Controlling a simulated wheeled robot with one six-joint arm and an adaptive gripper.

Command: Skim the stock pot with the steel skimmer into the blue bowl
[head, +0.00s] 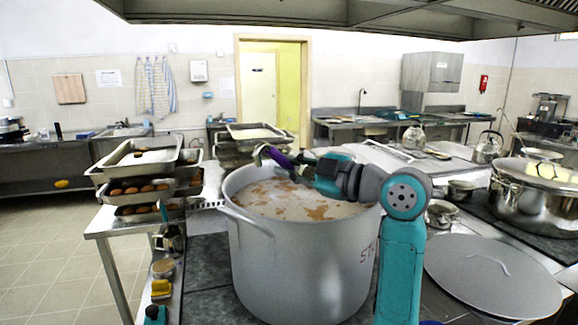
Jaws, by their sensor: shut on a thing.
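The large grey stock pot (285,265) stands in the centre foreground, full of pale liquid with tan patches of scum (283,188) on top. My gripper (297,168) is above the far part of the pot's opening, shut on a purple handle (277,158), which I take to be the steel skimmer's. A curved metal piece shows at the handle's left end. The skimmer's head cannot be made out. A small blue edge (430,322) at the bottom of the picture, right of my arm, may be the blue bowl; the rest is out of view.
A round grey lid (490,278) lies right of my arm. A shiny lidded pot (540,195) stands at the far right. Stacked trays with brown round items (140,188) are left of the pot. A hood (330,15) hangs overhead.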

